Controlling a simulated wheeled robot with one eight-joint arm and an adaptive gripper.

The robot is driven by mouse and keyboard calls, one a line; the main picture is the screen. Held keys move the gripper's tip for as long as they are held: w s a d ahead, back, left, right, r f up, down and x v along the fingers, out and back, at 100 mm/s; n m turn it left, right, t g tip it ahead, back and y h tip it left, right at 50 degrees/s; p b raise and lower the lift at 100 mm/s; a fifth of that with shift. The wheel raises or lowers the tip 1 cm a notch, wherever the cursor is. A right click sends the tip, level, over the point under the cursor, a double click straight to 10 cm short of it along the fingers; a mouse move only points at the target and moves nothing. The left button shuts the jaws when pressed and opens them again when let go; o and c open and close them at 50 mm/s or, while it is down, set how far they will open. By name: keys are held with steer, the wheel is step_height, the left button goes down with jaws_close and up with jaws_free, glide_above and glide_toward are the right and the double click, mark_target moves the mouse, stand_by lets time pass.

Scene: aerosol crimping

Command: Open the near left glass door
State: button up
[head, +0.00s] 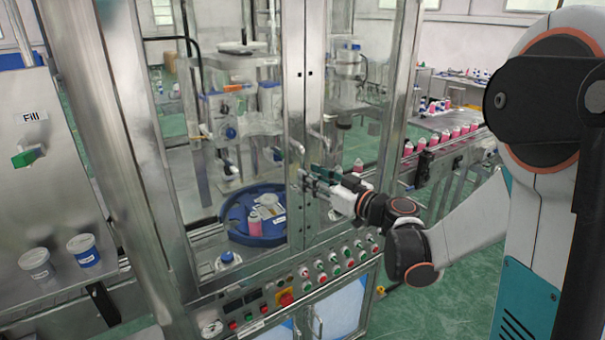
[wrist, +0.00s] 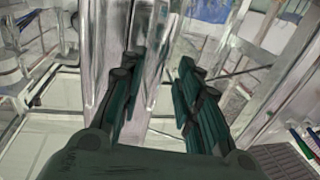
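The near left glass door (head: 185,150) is a tall clear panel in a metal frame on the front of the machine, and it looks closed. A curved metal handle (head: 297,146) sits on its right edge. A second handle (head: 328,128) is on the door to the right. My gripper (head: 310,178) is at the door frames, just below and right of the left handle. In the wrist view my gripper (wrist: 160,68) has its two dark green fingers apart, with upright metal framing showing between and beyond them. I cannot tell whether the fingers touch the frame or handle.
Behind the glass is a blue round table (head: 232,222) with pink cans. A control panel (head: 300,285) with several buttons lies below the doors. A conveyor (head: 450,150) with pink cans runs at the right. Two cups (head: 84,250) stand on a ledge at the left.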

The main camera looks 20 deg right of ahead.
mark_target(302, 194)
steer(key=shift+x, duration=2.05)
steer(key=shift+s, duration=0.1)
steer(key=shift+c, duration=0.2)
jaws_close()
